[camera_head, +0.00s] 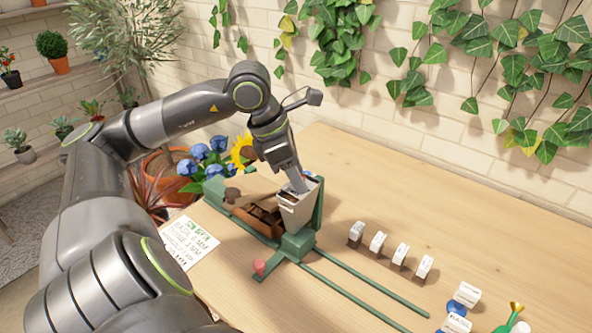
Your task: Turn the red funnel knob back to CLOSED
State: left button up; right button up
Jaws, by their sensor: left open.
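The red knob (260,267) sits low at the front of a green stand (298,246) on the wooden table. A pale, square-sided funnel (296,213) is held in this stand. My left gripper (301,187) is open and points down at the funnel's top opening, above and behind the knob, well apart from it. Its fingertips overlap the funnel's rim, so I cannot tell whether they touch it. The knob is too small to read its setting. My right gripper is out of view.
Green rails (362,290) run from the stand toward the front right. Several small labelled blocks (377,241) stand right of it. A written sheet (188,243) lies at the left edge. Potted flowers (208,163) stand behind. The table's back right is clear.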

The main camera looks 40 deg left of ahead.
pick_arm(q)
grip_shut()
dwell(0.3)
